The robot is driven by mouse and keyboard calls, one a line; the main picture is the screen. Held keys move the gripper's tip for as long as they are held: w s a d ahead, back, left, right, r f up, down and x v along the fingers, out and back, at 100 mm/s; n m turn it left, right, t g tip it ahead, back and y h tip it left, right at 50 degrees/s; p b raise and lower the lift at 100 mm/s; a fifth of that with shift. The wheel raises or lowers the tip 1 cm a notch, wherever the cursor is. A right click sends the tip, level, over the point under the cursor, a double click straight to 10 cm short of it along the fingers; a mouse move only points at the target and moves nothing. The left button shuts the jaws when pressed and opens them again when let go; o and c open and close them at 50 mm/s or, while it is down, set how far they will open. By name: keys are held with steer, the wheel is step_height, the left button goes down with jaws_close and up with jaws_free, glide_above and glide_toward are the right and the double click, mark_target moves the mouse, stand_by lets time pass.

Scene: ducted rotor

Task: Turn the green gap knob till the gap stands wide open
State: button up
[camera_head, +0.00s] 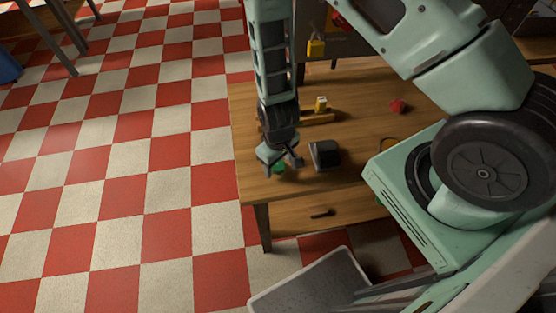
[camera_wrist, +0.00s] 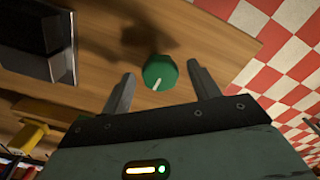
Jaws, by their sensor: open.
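The green gap knob (camera_wrist: 160,73) is round with a white pointer line, which points down and slightly left in the wrist view. It sits on the wooden table, and in the head view the green knob (camera_head: 279,169) is partly hidden by my gripper. My gripper (camera_wrist: 161,71) is open, with one finger on each side of the knob in the wrist view and a gap on both sides. In the head view my gripper (camera_head: 281,164) points down over the table's near left corner. I cannot tell how far the fingertips are above the table.
A black box (camera_head: 325,154) stands just right of the knob and shows in the wrist view (camera_wrist: 38,38). A yellow block (camera_head: 321,104) and a red object (camera_head: 398,106) lie farther back on the wooden table (camera_head: 350,126). The checkered floor (camera_head: 120,180) at left is clear.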

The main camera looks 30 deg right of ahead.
steer(key=c, duration=1)
